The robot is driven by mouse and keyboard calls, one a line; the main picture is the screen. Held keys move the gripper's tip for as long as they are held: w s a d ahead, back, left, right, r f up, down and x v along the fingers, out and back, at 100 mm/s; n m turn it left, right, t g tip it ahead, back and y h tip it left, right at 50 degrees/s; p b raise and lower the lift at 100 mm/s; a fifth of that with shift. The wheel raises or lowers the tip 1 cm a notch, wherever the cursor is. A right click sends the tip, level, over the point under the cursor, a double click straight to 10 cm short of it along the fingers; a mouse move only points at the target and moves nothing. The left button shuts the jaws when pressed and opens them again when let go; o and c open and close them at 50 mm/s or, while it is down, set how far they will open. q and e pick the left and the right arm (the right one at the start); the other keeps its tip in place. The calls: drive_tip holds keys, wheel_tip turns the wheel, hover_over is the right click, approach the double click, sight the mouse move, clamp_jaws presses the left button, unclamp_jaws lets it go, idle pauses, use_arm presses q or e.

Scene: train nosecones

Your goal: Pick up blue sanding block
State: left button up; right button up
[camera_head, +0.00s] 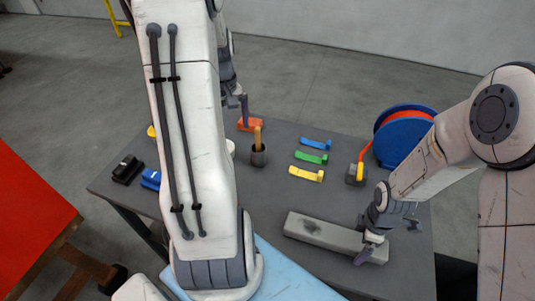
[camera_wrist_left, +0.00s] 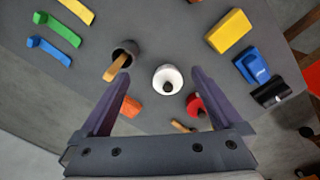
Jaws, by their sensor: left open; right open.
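A blue strip-shaped block with a raised end (camera_head: 316,142) lies beside matching green (camera_head: 311,157) and yellow (camera_head: 306,173) ones on the grey table; the blue one also shows in the left wrist view (camera_wrist_left: 48,50). A second, chunkier blue item (camera_head: 151,179) lies at the table's left; I cannot tell its exact kind. My left gripper (camera_head: 243,100) is open and empty above the far middle of the table; its fingers (camera_wrist_left: 162,72) frame a white cup (camera_wrist_left: 168,78). My right gripper (camera_head: 370,246) is open at a long grey beam; contact is unclear.
The grey beam (camera_head: 320,233) lies near the front. A dark cup with a wooden-handled tool (camera_head: 259,156), an orange item (camera_head: 250,124) and a blue-orange reel (camera_head: 402,128) stand on the table. A black item (camera_head: 127,170) is at left. My left arm hides part of the table.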

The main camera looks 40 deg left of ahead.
use_arm(q)
drive_tip(key=s+a+f+n, duration=0.3)
drive_tip(key=s+a+n, duration=0.2)
drive_tip(key=s+a, duration=0.6)
drive_tip(key=n, duration=0.4)
hover_over(154, 174)
drive_tip(key=f, duration=0.8)
drive_tip(key=shift+w+d+f, duration=0.2)
drive_tip(key=shift+f, duration=0.2)
drive_tip(key=shift+s+a+f, duration=0.1)
drive_tip(key=shift+f, duration=1.4)
drive_tip(key=shift+s+a+f, duration=0.1)
drive_tip(key=shift+f, duration=1.35)
drive_tip(key=c, duration=1.5)
wheel_tip(154, 174, up, 10)
drive_tip(key=shift+r, duration=0.1)
